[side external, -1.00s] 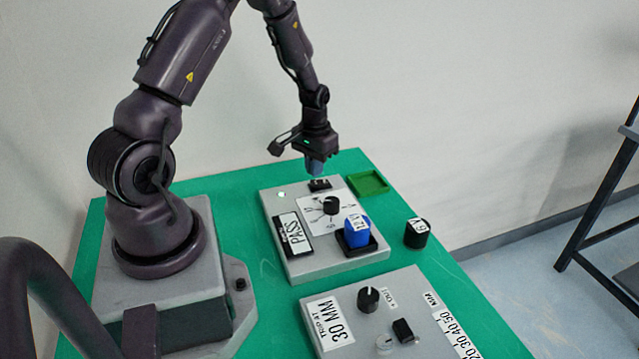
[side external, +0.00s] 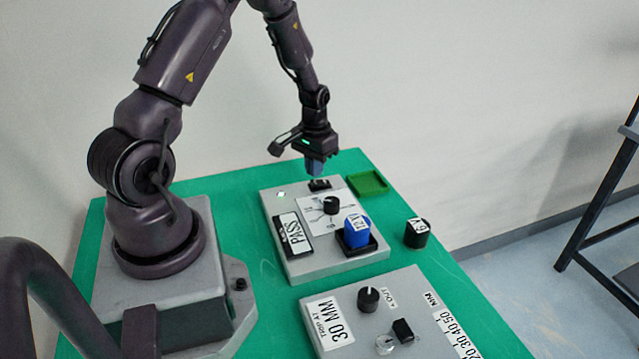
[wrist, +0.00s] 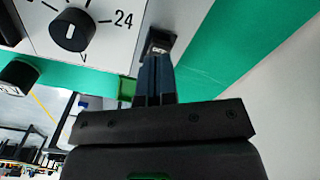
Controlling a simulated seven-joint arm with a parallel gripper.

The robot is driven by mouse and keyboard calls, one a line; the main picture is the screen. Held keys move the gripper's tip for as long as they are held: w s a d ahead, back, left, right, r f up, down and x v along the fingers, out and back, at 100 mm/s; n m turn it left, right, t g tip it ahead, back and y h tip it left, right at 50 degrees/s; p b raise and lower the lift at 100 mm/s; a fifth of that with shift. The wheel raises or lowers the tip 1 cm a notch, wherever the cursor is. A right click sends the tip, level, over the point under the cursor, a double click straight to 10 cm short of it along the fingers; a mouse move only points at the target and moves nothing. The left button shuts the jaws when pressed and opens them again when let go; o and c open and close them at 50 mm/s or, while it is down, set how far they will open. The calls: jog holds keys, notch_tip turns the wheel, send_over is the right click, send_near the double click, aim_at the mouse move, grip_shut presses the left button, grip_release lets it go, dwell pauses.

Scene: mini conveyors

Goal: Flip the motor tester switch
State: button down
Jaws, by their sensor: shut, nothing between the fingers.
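The motor tester (side external: 285,262) is a grey box with a black knob (side external: 331,205), a display reading PASS (side external: 293,234), a lit lamp (side external: 281,194) and a blue 12 V motor (side external: 357,231) in a black socket. Its small black switch (side external: 319,184) is at the far end of the top. It also shows in the wrist view (wrist: 159,42), just past my fingertips. My gripper (side external: 315,172) is shut and empty, pointing down just above the switch. I cannot tell whether the fingertips touch it. The knob shows in the wrist view (wrist: 72,30), near the mark 24.
A green tray (side external: 367,184) lies right of the tester's far end. A black 6 V motor (side external: 417,233) stands on the green table to the right. A second grey box (side external: 350,296) labelled TRIP AT 30 MM, with a knob and a black switch, stands in front.

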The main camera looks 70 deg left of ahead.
aim_at(315, 182)
jog(key=shift+f, duration=1.3)
dwell(0.4)
jog(key=shift+r, duration=3.55)
jog(key=s+d+r+m+t, duration=0.2)
jog(key=s+d+r, duration=0.4)
jog(key=d+r, duration=0.5)
jog(key=s+d+r+m+t, duration=0.3)
jog(key=s+d+r+m, duration=0.1)
jog(key=d+r, duration=0.8)
jog(key=shift+s+d+r+t, duration=0.3)
jog(key=shift+s+r, duration=0.15)
jog(key=shift+s, duration=0.4)
